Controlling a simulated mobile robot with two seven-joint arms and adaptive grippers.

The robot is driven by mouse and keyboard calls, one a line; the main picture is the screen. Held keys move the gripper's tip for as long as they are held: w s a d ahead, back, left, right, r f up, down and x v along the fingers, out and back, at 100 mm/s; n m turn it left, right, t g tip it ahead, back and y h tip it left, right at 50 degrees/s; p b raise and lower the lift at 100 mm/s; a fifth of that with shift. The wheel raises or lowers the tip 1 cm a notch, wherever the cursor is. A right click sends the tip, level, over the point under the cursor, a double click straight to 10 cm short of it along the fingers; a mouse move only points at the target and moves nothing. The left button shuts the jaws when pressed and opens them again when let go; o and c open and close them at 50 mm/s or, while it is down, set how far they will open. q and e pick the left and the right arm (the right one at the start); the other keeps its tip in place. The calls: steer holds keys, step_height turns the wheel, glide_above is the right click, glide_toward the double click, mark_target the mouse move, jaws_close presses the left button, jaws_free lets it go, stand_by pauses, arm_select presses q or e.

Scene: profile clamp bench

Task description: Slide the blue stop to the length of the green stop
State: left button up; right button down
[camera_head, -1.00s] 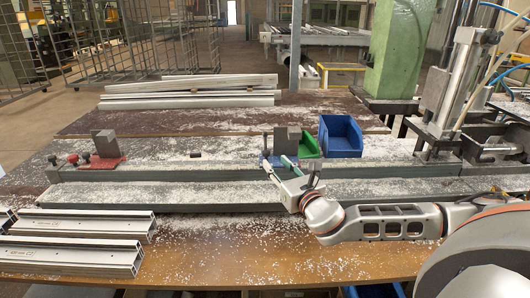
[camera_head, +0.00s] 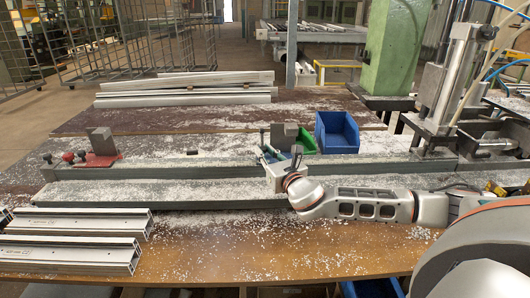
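The blue stop (camera_head: 269,157) sits on the long grey rail (camera_head: 200,168), right of the picture's middle. A grey block (camera_head: 285,136) stands at it, and its lower part is partly hidden by my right gripper. My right gripper (camera_head: 272,158) reaches in from the right, at the front of the blue stop. Its fingers are small and overlap the stop, so I cannot tell whether they grip it. My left gripper is out of view.
A red stop (camera_head: 98,160) with a grey block stands at the rail's left end. A blue bin (camera_head: 338,134) is behind the rail. Profiles (camera_head: 75,240) lie front left, more (camera_head: 185,90) at the back. A clamp machine (camera_head: 445,90) stands right. Chips litter the bench.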

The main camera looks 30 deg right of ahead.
mark_target(234, 163)
steer(key=w+a+p, duration=0.1)
steer(key=a, duration=0.1)
steer(key=w+a, duration=0.2)
steer(key=a, duration=0.1)
steer(key=w+a+p, duration=0.1)
steer(key=w+a, duration=0.1)
steer(key=a, duration=0.1)
steer(key=shift+w+a+p, duration=0.15)
steer(key=shift+a+p, duration=0.1)
steer(key=shift+p, duration=0.1)
steer(key=c, duration=1.9)
jaws_free()
steer(key=s, duration=0.4)
steer(key=s+a, duration=0.1)
steer(key=s, duration=0.7)
steer(key=shift+a, duration=0.4)
